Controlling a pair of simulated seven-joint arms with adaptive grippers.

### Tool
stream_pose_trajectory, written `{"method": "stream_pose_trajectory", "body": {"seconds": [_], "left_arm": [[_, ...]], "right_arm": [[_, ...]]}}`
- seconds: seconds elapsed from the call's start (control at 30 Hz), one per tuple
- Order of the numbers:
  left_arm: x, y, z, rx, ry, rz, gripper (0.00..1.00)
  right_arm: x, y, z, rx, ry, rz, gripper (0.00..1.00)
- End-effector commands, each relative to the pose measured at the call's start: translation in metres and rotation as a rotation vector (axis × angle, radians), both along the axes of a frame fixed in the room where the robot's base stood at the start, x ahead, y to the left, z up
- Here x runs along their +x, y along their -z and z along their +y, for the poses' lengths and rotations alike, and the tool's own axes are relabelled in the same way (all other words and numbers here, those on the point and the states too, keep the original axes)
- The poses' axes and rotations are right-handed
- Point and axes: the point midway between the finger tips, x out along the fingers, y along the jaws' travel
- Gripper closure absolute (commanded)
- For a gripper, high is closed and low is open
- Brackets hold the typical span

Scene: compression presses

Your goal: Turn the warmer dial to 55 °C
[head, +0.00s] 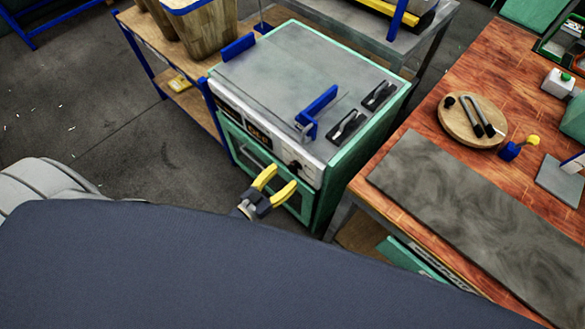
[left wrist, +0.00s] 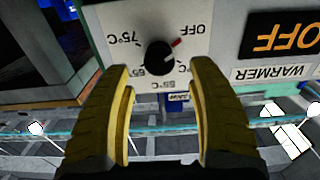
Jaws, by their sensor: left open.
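The warmer (head: 300,70) is a green-sided cabinet with a grey top and a white front panel. Its black dial (left wrist: 158,57) shows upside down in the left wrist view, with a red pointer mark towards the OFF label. Labels for 75 °C and lower settings ring it; some are partly hidden by my fingers. The dial also shows small in the head view (head: 294,166). A display (left wrist: 287,35) reads OFF. My left gripper (head: 279,184) is open and empty in front of the panel; its yellow fingers (left wrist: 160,75) point at the dial, apparently not gripping it. My right gripper is not in view.
A blue handle (head: 318,108) and black clips (head: 347,128) lie on the warmer's top. A wooden bench (head: 480,80) with a grey mat (head: 470,205) and a round board (head: 460,130) stands right. A shelf with wooden bins (head: 205,30) stands behind left.

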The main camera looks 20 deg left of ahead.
Motion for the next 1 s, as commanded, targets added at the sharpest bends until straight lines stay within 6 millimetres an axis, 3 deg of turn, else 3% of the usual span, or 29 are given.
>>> {"method": "stream_pose_trajectory", "body": {"seconds": [0.3,0.83,1.0], "left_arm": [[0.033,0.0,-0.015,0.001,0.0,0.0,0.42],[0.042,0.0,-0.018,0.001,0.0,0.001,0.4],[0.041,0.0,-0.018,0.001,0.0,0.001,0.59]], "right_arm": [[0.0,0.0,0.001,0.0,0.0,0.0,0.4],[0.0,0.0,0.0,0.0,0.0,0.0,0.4],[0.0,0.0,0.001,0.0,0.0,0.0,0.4]]}}
